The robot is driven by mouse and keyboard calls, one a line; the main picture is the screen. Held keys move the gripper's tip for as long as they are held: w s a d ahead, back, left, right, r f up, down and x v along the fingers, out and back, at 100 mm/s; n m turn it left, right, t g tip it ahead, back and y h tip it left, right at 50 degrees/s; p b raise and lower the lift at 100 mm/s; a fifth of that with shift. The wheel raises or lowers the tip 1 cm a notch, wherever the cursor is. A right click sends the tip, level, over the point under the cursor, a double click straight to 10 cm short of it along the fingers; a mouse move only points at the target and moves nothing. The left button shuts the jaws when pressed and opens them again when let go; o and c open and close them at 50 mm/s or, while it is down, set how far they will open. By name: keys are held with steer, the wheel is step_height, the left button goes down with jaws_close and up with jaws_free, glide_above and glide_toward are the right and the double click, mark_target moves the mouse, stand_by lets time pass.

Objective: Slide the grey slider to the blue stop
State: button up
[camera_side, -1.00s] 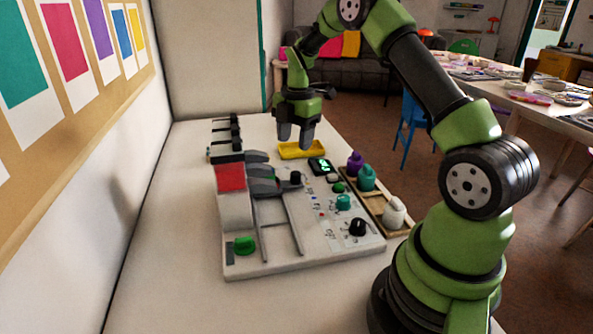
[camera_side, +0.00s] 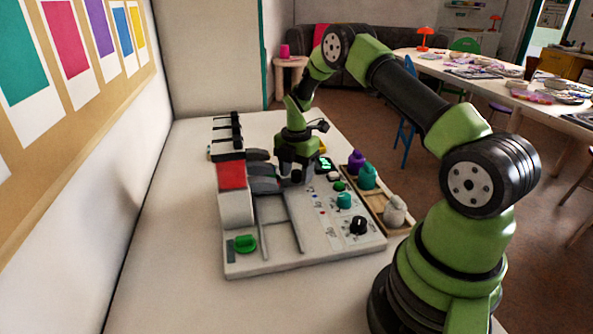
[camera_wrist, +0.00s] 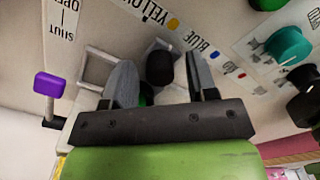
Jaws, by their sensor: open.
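The slider's dark grey knob (camera_wrist: 160,68) stands between the fingers of my gripper (camera_wrist: 158,80) in the wrist view. A gap shows between it and each finger. My gripper is open and low over the board in the side view (camera_side: 296,178), with the knob (camera_side: 297,175) partly hidden at its fingers. The blue stop mark (camera_wrist: 214,54) lies beside the printed word BLUE, right of the knob in the wrist view. The slider's position along its track is partly hidden by my gripper.
A yellow mark (camera_wrist: 173,22) and a red mark (camera_wrist: 241,76) flank the blue one. A purple handle (camera_wrist: 50,83) stands left in the wrist view. A teal knob (camera_side: 344,200) and black knob (camera_side: 358,225) rise from the board. Bottles, including a white one (camera_side: 394,210), stand right.

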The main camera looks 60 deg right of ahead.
mark_target(299, 192)
jaws_close()
steer(key=shift+s+a, duration=1.05)
steer(key=shift+a, duration=0.05)
jaws_free()
steer(key=shift+r, duration=0.15)
step_height(299, 192, up, 10)
